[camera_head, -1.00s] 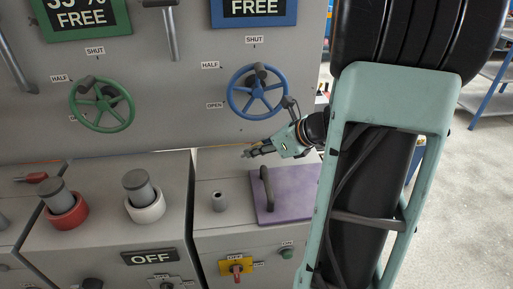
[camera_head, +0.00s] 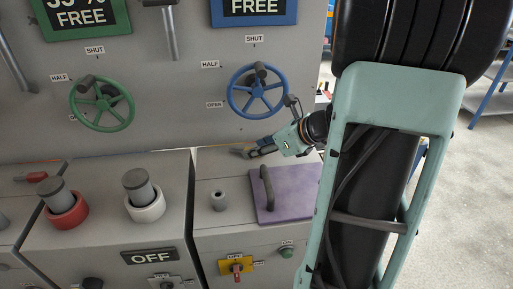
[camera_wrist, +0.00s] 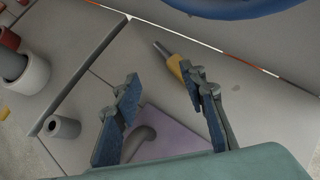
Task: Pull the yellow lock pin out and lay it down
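The yellow lock pin (camera_wrist: 174,66), with a grey tip, appears in the wrist view beyond my fingers. It seems to lie on the grey panel top, clear of any hole, and its rear end is partly hidden behind the right finger. My gripper (camera_wrist: 160,84) is open, its two blue-grey fingers wide apart with nothing between them. I cannot tell whether the right finger touches the pin. In the head view my gripper (camera_head: 252,148) is low over the back of the panel top, below the blue wheel. The pin cannot be made out there.
A purple plate (camera_head: 295,203) with a dark handle (camera_head: 266,188) is just in front of my gripper. A hollow grey socket (camera_head: 218,201) stands to its left. The blue handwheel (camera_head: 256,92) is close above. Red and white collared posts stand farther left.

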